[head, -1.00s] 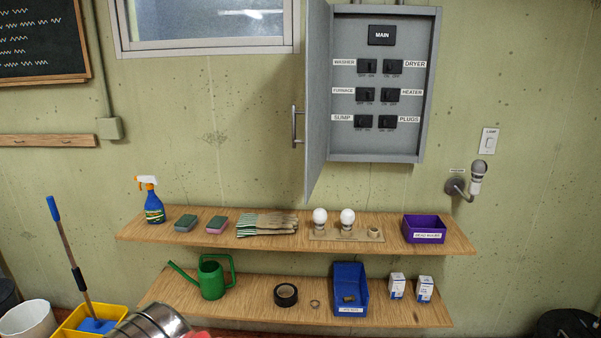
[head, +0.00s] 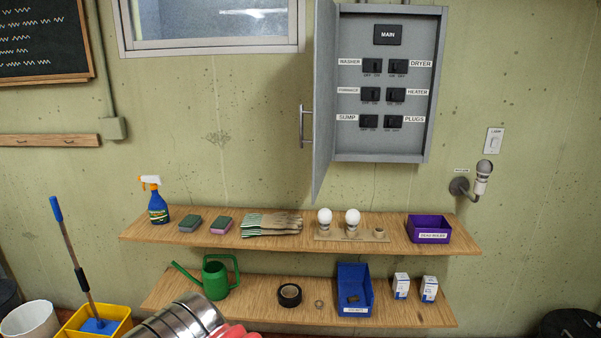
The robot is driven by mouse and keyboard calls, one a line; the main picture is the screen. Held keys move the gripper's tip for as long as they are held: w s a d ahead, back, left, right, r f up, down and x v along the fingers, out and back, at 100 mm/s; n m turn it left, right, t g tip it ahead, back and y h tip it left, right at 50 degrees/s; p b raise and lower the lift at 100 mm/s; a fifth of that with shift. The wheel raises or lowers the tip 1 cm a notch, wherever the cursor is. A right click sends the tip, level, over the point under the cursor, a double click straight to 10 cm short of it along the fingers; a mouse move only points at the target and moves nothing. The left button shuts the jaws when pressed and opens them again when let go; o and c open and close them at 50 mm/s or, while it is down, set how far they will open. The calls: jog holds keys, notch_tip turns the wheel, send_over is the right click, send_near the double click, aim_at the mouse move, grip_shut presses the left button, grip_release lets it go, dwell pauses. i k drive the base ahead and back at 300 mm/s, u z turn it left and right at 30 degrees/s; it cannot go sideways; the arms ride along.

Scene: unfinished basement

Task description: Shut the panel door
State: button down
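The grey electrical panel (head: 436,90) is on the wall, upper right of centre in the head view. Its panel door (head: 323,110) is hinged on the left and stands open, swung out toward me and seen nearly edge-on. A metal handle (head: 302,126) is on the door's left side. The panel's inside shows a MAIN switch (head: 387,35) and several labelled breakers. A silver and red part of my arm (head: 190,322) shows at the bottom edge. My gripper's fingers are not in the picture.
An upper shelf (head: 200,233) below the panel holds a spray bottle (head: 157,205), sponges, gloves, bulbs and a purple bin (head: 429,229). A lower shelf (head: 250,307) holds a green watering can (head: 214,278) and a blue bin (head: 354,290). A wall lamp (head: 475,180) sticks out right of the panel.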

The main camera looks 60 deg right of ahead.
aim_at(325, 10)
jog(key=u, duration=0.05)
jog(key=i, duration=1)
jog(key=z, duration=0.05)
